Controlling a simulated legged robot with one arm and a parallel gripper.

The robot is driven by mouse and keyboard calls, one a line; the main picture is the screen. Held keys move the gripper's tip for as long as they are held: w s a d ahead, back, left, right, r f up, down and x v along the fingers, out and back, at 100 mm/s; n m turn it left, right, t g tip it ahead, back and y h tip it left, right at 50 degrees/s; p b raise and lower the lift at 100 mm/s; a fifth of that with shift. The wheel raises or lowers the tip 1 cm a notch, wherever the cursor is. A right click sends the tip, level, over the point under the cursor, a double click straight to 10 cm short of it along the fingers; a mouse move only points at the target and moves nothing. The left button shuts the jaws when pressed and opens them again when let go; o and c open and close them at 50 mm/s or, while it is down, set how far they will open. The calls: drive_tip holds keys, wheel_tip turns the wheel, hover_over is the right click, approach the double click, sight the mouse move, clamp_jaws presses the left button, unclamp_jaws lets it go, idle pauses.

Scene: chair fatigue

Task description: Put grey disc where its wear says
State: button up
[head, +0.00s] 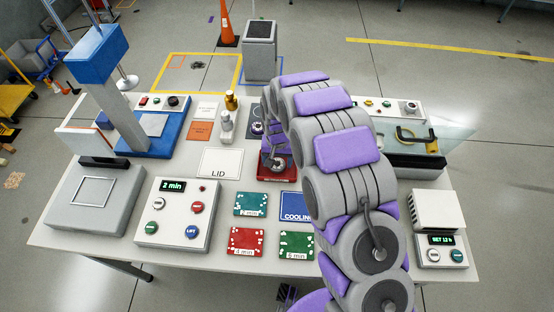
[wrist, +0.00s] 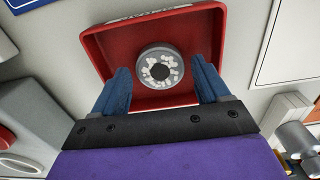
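The grey disc (wrist: 159,57) lies flat in a red tray (wrist: 113,44) in the wrist view. It has white specks on its face and a dark centre. My gripper (wrist: 160,68) is open, with one blue finger on each side of the disc and a gap to it on both sides. In the head view the red tray (head: 268,178) is at mid-table, partly behind my arm. A teal 2 min mat (head: 250,203), a red 4 min mat (head: 246,241), a green mat (head: 297,245) and a blue COOLING mat (head: 295,208) lie nearer the front.
A white LID mat (head: 219,163) is left of the tray. A button box reading 2 min (head: 175,212) and a grey box (head: 95,200) stand at the left. A blue-based press (head: 153,135) is behind. A glass-lidded unit (head: 420,150) and a small control box (head: 440,245) are at the right.

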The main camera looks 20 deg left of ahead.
sight(277, 164)
drive_tip(key=shift+o, duration=0.7)
wheel_tip(277, 164, up, 12)
drive_tip(key=p, duration=0.2)
drive_tip(key=s+d+r, duration=0.5)
drive_tip(key=d+r, duration=0.4)
drive_tip(key=d, duration=0.3)
drive_tip(key=s+d+r+m+g, duration=0.1)
drive_tip(key=s+d+r, duration=0.3)
drive_tip(key=s+d, duration=0.45)
drive_tip(key=s+d+r+m, duration=0.1)
drive_tip(key=s+d+r, duration=0.3)
drive_tip(key=s+d, duration=0.6)
drive_tip(key=s, duration=1)
drive_tip(key=shift+d+f+m+g, duration=0.2)
drive_tip(key=shift+f+m+g, duration=0.1)
drive_tip(key=shift+g, duration=0.1)
